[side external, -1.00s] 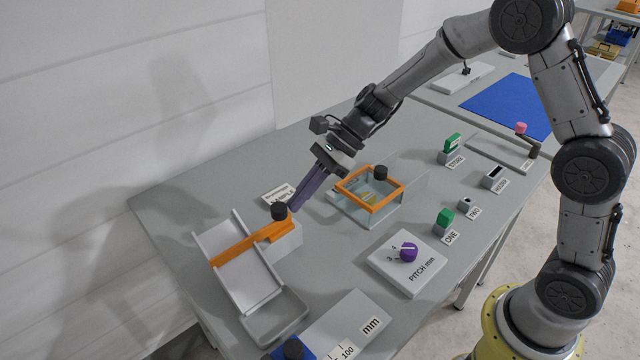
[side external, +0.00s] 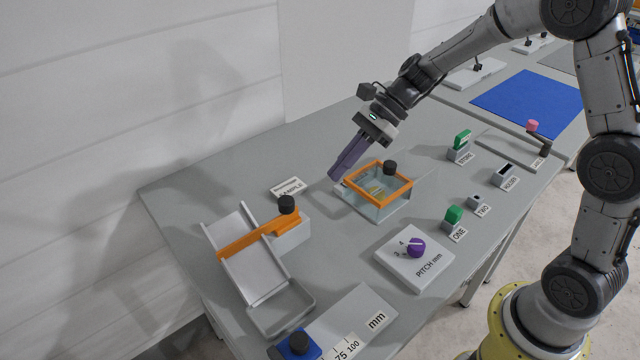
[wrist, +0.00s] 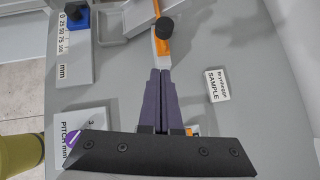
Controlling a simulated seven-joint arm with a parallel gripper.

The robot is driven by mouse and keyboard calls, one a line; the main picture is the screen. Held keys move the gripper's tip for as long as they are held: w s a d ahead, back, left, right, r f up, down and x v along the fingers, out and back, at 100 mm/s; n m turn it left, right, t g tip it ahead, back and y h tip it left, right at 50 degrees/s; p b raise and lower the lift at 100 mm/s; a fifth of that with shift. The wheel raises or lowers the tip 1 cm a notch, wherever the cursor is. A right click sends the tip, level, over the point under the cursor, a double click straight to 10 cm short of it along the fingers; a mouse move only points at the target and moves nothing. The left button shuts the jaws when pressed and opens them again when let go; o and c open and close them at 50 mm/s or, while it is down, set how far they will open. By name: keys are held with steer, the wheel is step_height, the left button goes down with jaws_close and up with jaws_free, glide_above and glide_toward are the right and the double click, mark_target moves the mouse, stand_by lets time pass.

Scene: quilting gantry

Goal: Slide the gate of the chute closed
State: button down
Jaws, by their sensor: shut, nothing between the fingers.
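The chute (side external: 250,268) is a pale sloped channel with raised side rails at the left of the table. Its orange gate (side external: 250,238) spans the channel from the left rail to a pale block (side external: 291,236) on the right. A black knob (side external: 287,203) stands at the gate's right end; the wrist view shows the knob (wrist: 165,27) beyond my fingertips. My gripper (side external: 333,178) has its purple fingers shut and empty. It is above the table, right of the knob and apart from it, near the glass box.
An orange-rimmed glass box (side external: 408,190) with a black knob stands right of the chute. A SAMPLE label (side external: 288,188) lies behind the block. A purple dial (side external: 416,247) and a blue slider block (side external: 298,346) are nearer the front. A grey tray (side external: 282,308) sits at the chute's foot.

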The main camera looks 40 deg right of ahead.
steer(key=shift+v, duration=2.7)
steer(key=s+a+r+n+t+h, duration=0.1)
steer(key=s+a+r+n+h, duration=0.25)
steer(key=s+r+n, duration=0.45)
steer(key=s+d+f+n+t+h, duration=0.1)
steer(key=s+d+n+h, duration=0.1)
steer(key=s+d+n, duration=0.2)
steer(key=s+d+f+n+t+h, duration=0.1)
steer(key=s+d+f+n+h, duration=0.1)
steer(key=s+n, duration=0.6)
steer(key=s+d+h, duration=0.1)
steer(key=s+d, duration=0.1)
steer(key=s, duration=0.3)
steer(key=shift+f+n+t, duration=0.3)
steer(key=shift+d, duration=0.1)
